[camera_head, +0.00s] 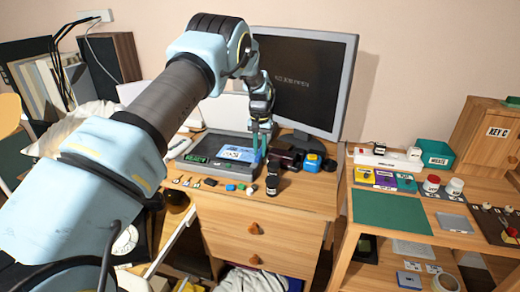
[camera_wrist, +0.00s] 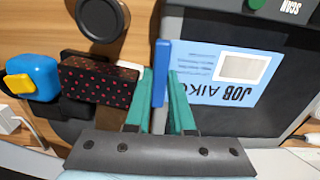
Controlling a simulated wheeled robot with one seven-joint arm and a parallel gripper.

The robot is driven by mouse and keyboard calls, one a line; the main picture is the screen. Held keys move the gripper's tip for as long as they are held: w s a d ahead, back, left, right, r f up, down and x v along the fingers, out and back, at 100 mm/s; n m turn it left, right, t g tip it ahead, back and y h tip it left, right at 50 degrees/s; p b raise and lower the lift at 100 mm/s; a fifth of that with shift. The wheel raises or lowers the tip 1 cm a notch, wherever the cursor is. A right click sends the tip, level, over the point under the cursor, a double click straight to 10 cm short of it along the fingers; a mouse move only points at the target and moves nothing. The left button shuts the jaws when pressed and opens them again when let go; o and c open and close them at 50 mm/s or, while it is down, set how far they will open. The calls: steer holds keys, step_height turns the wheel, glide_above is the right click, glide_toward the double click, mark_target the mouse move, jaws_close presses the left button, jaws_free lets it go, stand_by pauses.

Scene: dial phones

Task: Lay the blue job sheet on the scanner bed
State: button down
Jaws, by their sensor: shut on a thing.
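The job sheet (camera_head: 236,153) is light blue with a pale panel, and it lies flat over the scanner's dark bed. In the wrist view the sheet (camera_wrist: 205,66) shows the words "JOB AIKO" upside down and a darker blue strip (camera_wrist: 160,72) along its left edge. My gripper (camera_wrist: 160,100) has teal fingers on either side of this strip and is shut on it. In the head view my gripper (camera_head: 259,150) is at the right side of the scanner (camera_head: 203,149). I cannot tell whether the sheet touches the bed (camera_wrist: 215,120).
A dark red-dotted box (camera_wrist: 98,80) and a blue-and-yellow item (camera_wrist: 32,77) stand close beside the scanner. A monitor (camera_head: 305,80) stands behind. Several small items lie along the desk's front edge. A green mat (camera_head: 390,210) is on the right-hand table.

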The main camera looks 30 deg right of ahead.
steer(key=shift+f, duration=0.25)
steer(key=c, duration=0.7)
jaws_free()
steer(key=shift+s, duration=0.1)
steer(key=shift+d+r, duration=0.1)
